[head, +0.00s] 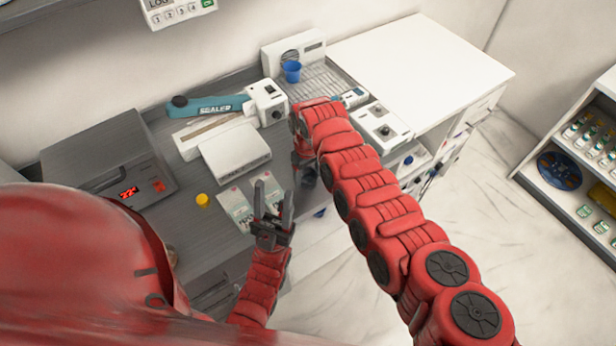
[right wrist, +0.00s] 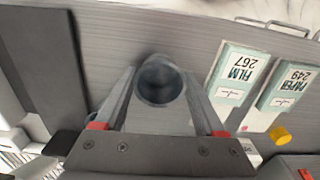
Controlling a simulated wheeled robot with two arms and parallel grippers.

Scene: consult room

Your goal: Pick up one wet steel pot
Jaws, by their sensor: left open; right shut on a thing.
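A small round grey steel pot (right wrist: 160,82) is between the fingers of my right gripper (right wrist: 160,95) in the right wrist view, its open mouth facing the camera. The gripper is shut on it. I cannot tell whether the pot is wet. In the head view my right arm hides most of that gripper and the pot. My left gripper (head: 271,214) is open and empty, with its fingers pointing up the picture over the front of the grey counter.
Film and paper packets (head: 238,208) and a yellow cap (head: 203,200) lie on the counter. A dark box with a red display (head: 110,160), a white device (head: 235,155), a teal sealer (head: 215,106) and a blue cup (head: 292,71) stand around. A white worktop (head: 420,60) is clear.

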